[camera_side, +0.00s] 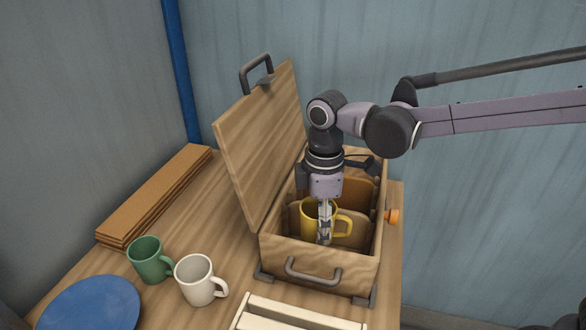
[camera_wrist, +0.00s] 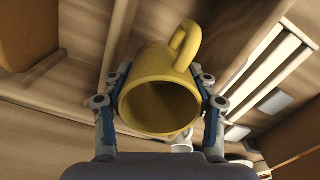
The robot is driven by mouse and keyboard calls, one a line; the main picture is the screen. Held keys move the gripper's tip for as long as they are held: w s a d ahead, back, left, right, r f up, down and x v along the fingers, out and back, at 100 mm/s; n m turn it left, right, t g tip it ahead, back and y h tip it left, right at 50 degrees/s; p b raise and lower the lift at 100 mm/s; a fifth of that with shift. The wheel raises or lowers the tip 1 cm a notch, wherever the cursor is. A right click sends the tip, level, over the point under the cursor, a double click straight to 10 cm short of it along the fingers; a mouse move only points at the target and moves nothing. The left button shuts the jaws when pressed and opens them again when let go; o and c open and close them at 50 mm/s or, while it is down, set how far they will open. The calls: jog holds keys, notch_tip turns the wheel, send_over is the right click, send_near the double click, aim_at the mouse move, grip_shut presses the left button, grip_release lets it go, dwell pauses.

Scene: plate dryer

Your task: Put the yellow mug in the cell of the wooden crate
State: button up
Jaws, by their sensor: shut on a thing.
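The yellow mug (camera_side: 309,219) is upright inside the wooden crate (camera_side: 320,262), near its front wall, in the side view. Its handle points right. My gripper (camera_side: 325,238) reaches down into the crate and is shut on the mug. In the wrist view the mug (camera_wrist: 152,72) sits between the two fingers of my gripper (camera_wrist: 160,112), its open mouth facing the camera. The crate's hinged lid (camera_side: 262,145) stands open on the left. The front wall hides the crate floor, so I cannot tell whether the mug touches it.
A green mug (camera_side: 147,258), a white mug (camera_side: 195,279) and a blue plate (camera_side: 92,306) stand left of the crate. A white slatted rack (camera_side: 285,316) lies in front. Stacked brown boards (camera_side: 155,198) lie at the back left. An orange knob (camera_side: 392,216) sticks out on the right.

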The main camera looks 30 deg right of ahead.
jog(key=shift+f, duration=0.45)
jog(key=shift+f, duration=0.6)
jog(key=o, duration=1.1)
notch_tip(320, 180, up, 13)
jog(key=s+d+f+m+t, duration=0.3)
jog(key=s+d+f+m, duration=0.1)
jog(key=d, duration=0.6)
jog(key=s+d+f+m+t, duration=0.4)
jog(key=s+d+f+m, duration=0.1)
jog(key=d+m, duration=0.4)
jog(key=shift+s+d, duration=0.65)
jog(key=shift+s, duration=0.2)
